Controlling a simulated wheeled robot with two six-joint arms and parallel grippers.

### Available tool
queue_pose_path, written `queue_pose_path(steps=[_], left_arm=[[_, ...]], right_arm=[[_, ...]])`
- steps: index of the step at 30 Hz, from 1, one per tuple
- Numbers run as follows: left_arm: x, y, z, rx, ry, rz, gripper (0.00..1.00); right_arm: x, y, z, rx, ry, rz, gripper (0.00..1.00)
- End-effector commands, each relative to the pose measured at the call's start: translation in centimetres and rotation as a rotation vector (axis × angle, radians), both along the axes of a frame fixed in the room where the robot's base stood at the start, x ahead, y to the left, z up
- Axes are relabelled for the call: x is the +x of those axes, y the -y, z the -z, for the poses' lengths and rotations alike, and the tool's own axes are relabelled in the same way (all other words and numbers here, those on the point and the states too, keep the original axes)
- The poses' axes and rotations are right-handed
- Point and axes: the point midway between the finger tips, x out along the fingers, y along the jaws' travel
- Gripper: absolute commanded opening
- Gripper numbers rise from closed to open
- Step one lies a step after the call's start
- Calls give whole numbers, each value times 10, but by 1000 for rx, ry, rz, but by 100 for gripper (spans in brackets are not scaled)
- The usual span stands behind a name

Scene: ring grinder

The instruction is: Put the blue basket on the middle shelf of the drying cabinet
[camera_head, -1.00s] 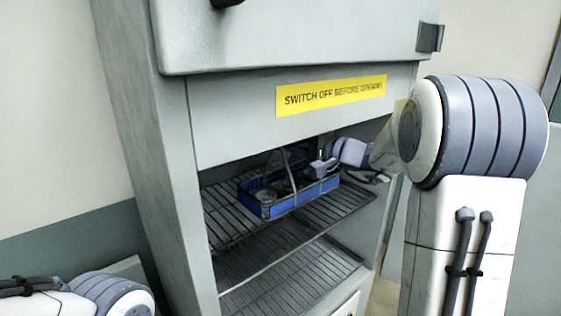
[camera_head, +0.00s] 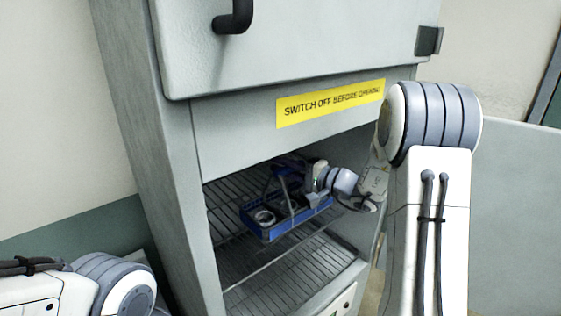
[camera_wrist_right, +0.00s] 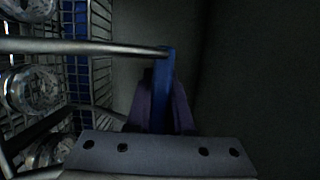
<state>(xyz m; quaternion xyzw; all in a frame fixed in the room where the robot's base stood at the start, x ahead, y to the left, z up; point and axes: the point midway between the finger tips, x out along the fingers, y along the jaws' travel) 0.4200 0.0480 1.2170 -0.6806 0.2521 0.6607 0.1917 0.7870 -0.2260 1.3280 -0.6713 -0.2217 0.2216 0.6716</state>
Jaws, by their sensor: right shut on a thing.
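The blue basket (camera_head: 264,232) is inside the open cabinet (camera_head: 180,180), over the upper wire shelf (camera_head: 224,212) in sight. It holds several round, shiny pieces. My right gripper (camera_head: 309,180) reaches in from the right and is shut on the basket's handle (camera_head: 284,186). In the right wrist view my right gripper (camera_wrist_right: 160,108) closes around the handle's blue grip (camera_wrist_right: 166,75), with the basket's wire side (camera_wrist_right: 85,60) to the left. I cannot tell whether the basket's bottom touches the shelf. My left gripper is out of view.
A lower wire shelf (camera_head: 290,275) lies below. The cabinet door (camera_head: 300,50) with its dark handle (camera_head: 233,17) is above the opening, over a panel with a yellow warning label (camera_head: 330,102). The opening's right side is close to my right arm.

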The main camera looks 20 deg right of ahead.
Motion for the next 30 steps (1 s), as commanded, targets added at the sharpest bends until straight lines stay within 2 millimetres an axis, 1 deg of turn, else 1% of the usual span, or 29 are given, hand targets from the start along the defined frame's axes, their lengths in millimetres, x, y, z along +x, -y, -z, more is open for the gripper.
queue_pose_path(steps=[5, 10, 11, 12, 13, 22, 26, 27, 30], left_arm=[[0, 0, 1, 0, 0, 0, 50], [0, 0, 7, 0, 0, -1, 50], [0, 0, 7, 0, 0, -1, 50], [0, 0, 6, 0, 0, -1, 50], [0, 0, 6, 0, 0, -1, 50], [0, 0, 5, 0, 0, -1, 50], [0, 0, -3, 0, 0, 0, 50], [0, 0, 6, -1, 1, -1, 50], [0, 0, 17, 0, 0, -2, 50]], right_arm=[[0, 0, -1, 0, 5, 0, 0], [0, 0, 2, -1, 6, 0, 0], [0, 0, 4, -1, 1, 1, 24], [0, 0, 3, -1, 1, 1, 39], [0, 0, 3, -1, 1, 1, 50], [0, 0, 2, 0, 0, 1, 50], [0, 0, -3, 0, -1, 1, 50], [-4, 5, 2, 0, 0, 4, 50], [-19, 17, 4, -1, 2, 8, 50]])
